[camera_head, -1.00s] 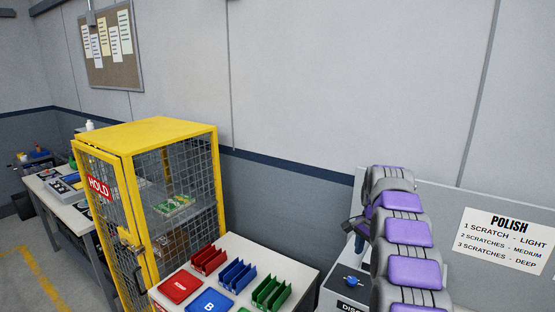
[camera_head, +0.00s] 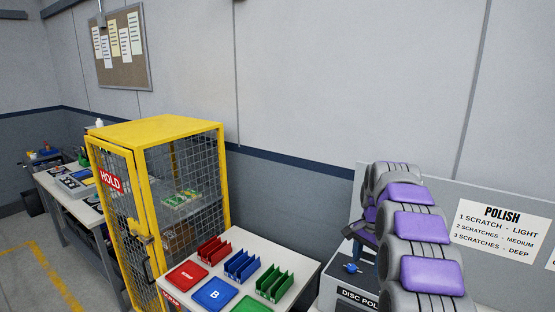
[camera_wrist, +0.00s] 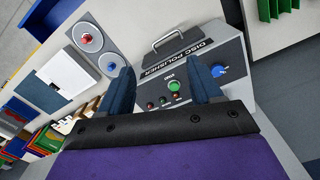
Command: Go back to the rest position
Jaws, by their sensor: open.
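My gripper (camera_wrist: 165,92) shows in the wrist view with its two dark blue fingers apart and nothing between them. Beyond the fingers is the disc polisher (camera_wrist: 225,52), a grey box with a green button (camera_wrist: 174,86) and a blue knob (camera_wrist: 218,71). I cannot tell the gap between fingers and panel. In the head view my arm, grey with purple pads, rises at the right and hides part of the disc polisher (camera_head: 345,278). The fingers are mostly hidden there.
A yellow mesh cage (camera_head: 152,128) marked HOLD stands at the left. Beside it a white table (camera_head: 305,262) bears red, blue and green bins and plates. A POLISH sign (camera_head: 497,232) is on the grey panel at right. Floor shows at far left.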

